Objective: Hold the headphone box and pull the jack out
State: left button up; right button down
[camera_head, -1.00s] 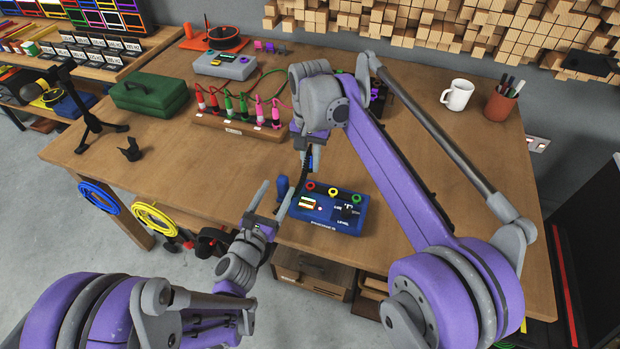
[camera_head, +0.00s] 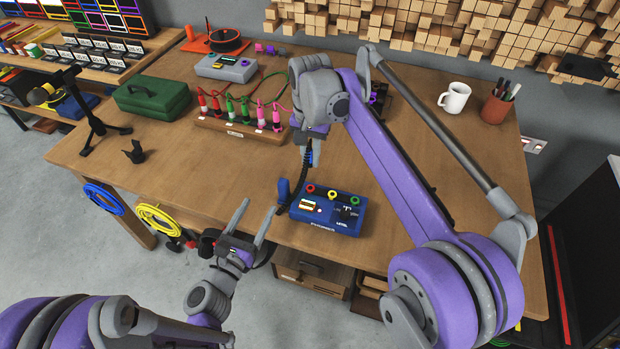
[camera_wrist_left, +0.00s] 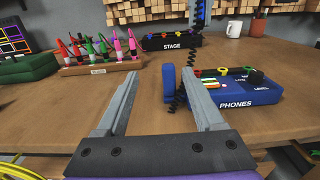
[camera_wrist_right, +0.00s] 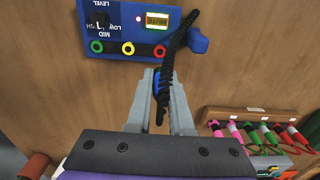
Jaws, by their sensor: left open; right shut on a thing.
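The headphone box (camera_head: 328,212) is blue, marked PHONES, and sits near the table's front edge; it also shows in the left wrist view (camera_wrist_left: 240,97). A blue upright piece (camera_wrist_left: 168,85) stands at its left end. My left gripper (camera_head: 254,214) is open and empty, left of and in front of the box, not touching it. My right gripper (camera_head: 310,160) is above and behind the box, shut on a blue and black piece (camera_wrist_right: 157,85), apparently the jack. A black coiled cable (camera_wrist_right: 174,55) runs from there towards the blue upright piece. Its far end is unclear.
A wooden rack (camera_head: 238,127) with several coloured plugs stands behind, to the left. A black STAGE box (camera_wrist_left: 172,42) is farther back. A green case (camera_head: 152,96), tripod (camera_head: 92,120), mug (camera_head: 454,98) and pen cup (camera_head: 497,106) are farther off.

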jog(key=shift+w+r+p, duration=0.15)
jog(key=shift+r+p, duration=1.85)
jog(key=shift+r, duration=0.5)
pick_arm(q)
notch_tip(320, 180, up, 6)
jog(key=a, duration=0.2)
jog(key=shift+a+f, duration=0.25)
